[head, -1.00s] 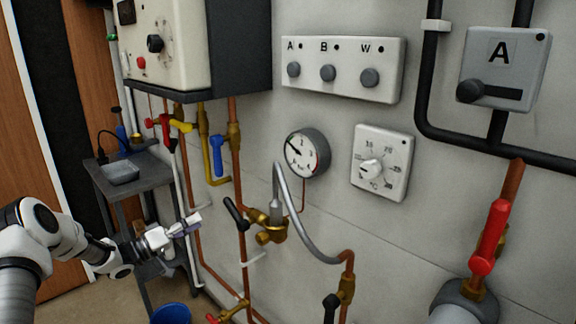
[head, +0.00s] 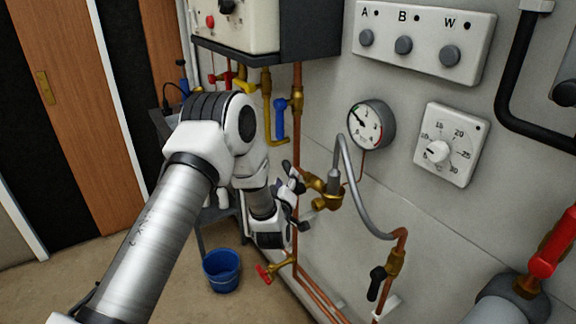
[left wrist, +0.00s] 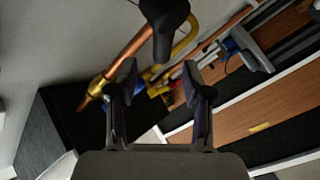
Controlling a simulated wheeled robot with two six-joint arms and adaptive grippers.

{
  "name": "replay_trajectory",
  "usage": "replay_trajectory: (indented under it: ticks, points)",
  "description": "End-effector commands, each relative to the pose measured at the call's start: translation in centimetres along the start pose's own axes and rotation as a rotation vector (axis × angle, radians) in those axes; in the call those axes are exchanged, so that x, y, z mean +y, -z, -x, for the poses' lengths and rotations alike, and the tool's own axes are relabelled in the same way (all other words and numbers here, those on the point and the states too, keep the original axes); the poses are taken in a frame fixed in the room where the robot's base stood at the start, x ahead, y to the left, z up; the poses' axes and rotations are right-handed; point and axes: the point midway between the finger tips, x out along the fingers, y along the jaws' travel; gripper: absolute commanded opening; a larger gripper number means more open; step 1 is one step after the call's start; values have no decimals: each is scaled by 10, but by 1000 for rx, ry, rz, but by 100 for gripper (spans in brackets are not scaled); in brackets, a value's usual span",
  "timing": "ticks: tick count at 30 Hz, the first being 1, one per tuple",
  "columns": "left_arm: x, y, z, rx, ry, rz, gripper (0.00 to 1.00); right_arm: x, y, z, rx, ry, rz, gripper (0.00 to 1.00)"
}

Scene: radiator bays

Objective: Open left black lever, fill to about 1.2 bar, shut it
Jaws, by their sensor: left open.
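My left gripper (head: 291,192) is at the left end of the brass filling valve (head: 328,188), its fingers partly hidden in the head view. In the left wrist view my left gripper (left wrist: 160,80) is open. The left black lever (left wrist: 164,25) shows large and close there, at the top, just beyond the gap between the fingertips; I cannot tell whether they touch. A grey hose (head: 352,185) loops from the valve to a copper pipe with the right black lever (head: 376,282), which hangs down. The pressure gauge (head: 370,125) has its needle toward the upper left; its value is too small to read.
A temperature dial (head: 450,145) and a panel with three knobs (head: 424,40) are on the wall. A red lever (head: 553,243) is at the right. A blue bucket (head: 221,270) and a red tap (head: 265,272) are low by my arm. A blue lever (head: 280,122) hangs behind.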

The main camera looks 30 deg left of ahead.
Motion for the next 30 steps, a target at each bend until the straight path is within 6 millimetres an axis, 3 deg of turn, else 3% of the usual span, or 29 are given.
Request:
replay_trajectory:
  ticks: [9,18,22,23,30]
  points:
    - [-2,0,-57,3,0,3,50,0,0,-9,0,0,1,40]
    - [-1,0,-63,1,0,3,50,0,0,-9,0,0,0,40]
    - [-1,0,-63,1,0,3,3,0,0,-9,0,0,0,40]
    - [-1,0,-63,1,0,3,0,0,0,-9,0,0,0,40]
    - [-1,0,-64,3,-2,1,0,0,0,-11,0,0,0,40]
